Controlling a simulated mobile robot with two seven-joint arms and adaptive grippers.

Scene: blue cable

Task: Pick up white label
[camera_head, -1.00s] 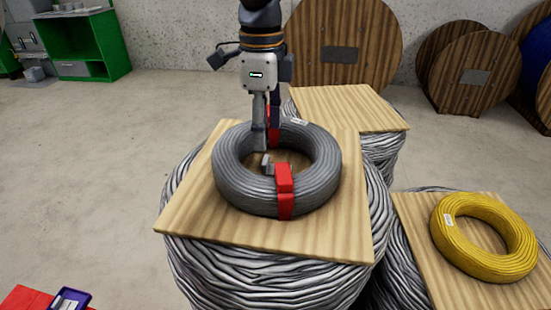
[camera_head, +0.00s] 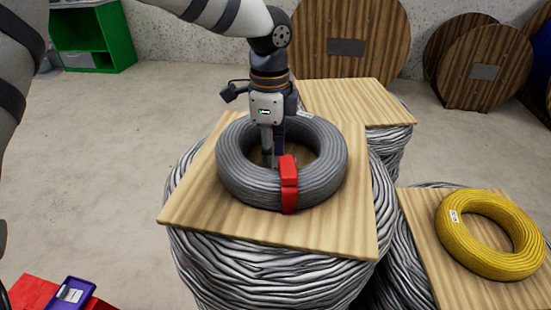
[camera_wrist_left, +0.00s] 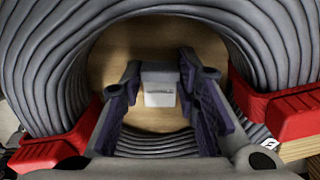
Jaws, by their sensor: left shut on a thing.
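A small pale block with a white face, which I take as the white label (camera_wrist_left: 159,92), sits between the fingers of my left gripper (camera_wrist_left: 160,80) in the left wrist view. The gripper is shut on it. In the head view my left gripper (camera_head: 270,158) points down into the hole of a grey cable coil (camera_head: 240,180), and the block cannot be made out there. A small white sticker (camera_head: 305,114) is on the far side of the coil; it also shows in the wrist view (camera_wrist_left: 271,143). My right gripper is not in view.
Red clips (camera_head: 289,180) wrap the coil, which lies on a wooden board (camera_head: 220,225) on a large cable bundle. A yellow coil (camera_head: 480,245) with a white sticker is at the right. A purple tray (camera_head: 70,294) stands on something red at lower left.

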